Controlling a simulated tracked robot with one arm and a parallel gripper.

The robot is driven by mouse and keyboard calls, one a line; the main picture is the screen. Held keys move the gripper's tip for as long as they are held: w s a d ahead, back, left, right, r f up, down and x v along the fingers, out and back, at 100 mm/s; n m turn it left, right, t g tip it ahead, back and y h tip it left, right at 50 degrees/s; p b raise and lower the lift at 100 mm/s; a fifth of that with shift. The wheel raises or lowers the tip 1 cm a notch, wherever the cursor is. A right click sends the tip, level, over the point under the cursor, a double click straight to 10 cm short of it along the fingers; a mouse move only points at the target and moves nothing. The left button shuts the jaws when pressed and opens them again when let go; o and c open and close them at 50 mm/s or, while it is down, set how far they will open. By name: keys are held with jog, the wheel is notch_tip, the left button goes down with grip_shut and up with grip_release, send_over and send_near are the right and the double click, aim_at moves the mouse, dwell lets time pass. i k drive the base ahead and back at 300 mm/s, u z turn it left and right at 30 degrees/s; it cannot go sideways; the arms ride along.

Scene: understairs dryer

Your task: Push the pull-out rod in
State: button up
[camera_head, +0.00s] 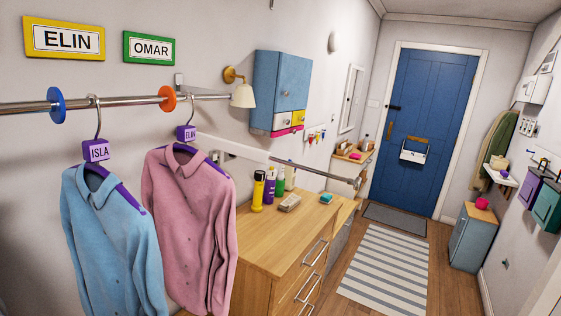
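A metal rod with a knobbed end (318,173) sticks out past a pale rail or sleeve (240,148) above the wooden dresser; it looks like the pull-out rod, drawn out. Its knobbed end (356,183) points toward the right, over the dresser's far end. The near end of the rail is partly hidden behind the pink shirt. Nothing hangs on the visible part of the rod. My gripper is not in view, so I cannot tell its state or its distance from the rod.
A fixed hanging rail (130,101) at left carries a blue shirt (110,235) and a pink shirt (188,225) on hangers. The dresser (290,235) holds bottles near the wall. Floor around the striped rug (385,275) is clear toward the blue door (417,130).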

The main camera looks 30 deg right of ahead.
aim_at(356, 183)
jog(key=z, duration=0.75)
jog(key=i, duration=1.3)
jog(key=u, duration=0.4)
